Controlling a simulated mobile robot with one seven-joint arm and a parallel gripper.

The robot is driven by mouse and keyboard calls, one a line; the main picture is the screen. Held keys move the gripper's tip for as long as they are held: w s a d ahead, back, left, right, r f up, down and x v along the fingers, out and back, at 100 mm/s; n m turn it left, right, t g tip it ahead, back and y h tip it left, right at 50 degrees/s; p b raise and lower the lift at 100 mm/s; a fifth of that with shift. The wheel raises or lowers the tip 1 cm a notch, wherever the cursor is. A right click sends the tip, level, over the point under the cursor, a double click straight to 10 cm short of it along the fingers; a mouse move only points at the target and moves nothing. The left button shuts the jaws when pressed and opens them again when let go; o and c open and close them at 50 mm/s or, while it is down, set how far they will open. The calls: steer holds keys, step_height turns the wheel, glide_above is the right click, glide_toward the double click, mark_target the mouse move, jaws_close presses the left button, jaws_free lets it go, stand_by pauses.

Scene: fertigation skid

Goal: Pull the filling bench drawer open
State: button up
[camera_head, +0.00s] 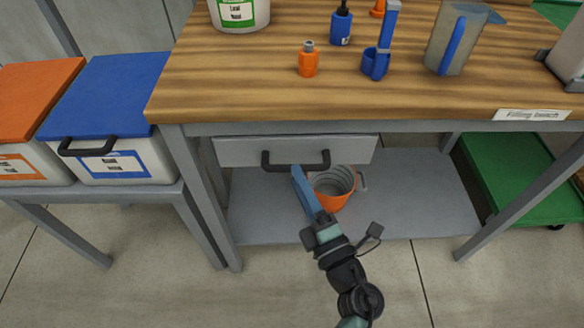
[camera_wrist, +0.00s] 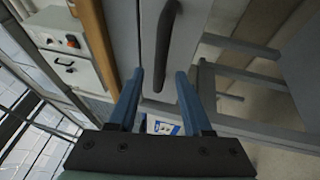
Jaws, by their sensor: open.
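The filling bench drawer (camera_head: 235,152) has a plain light-grey front just under the bench top and looks shut. Its black bar handle (camera_head: 320,160) runs across the front. No contact is clear.
An orange bucket (camera_head: 334,201) stands on the bench's lower shelf (camera_head: 265,222), just right of my gripper. Bottles, a blue scoop (camera_head: 376,63) and a jug (camera_head: 452,45) stand on the bench top (camera_head: 240,85). A blue-lidded bin (camera_head: 105,90) is to the left. The floor in front is clear.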

mark_target(315, 152)
steer(key=shift+x, duration=1.95)
jaws_close()
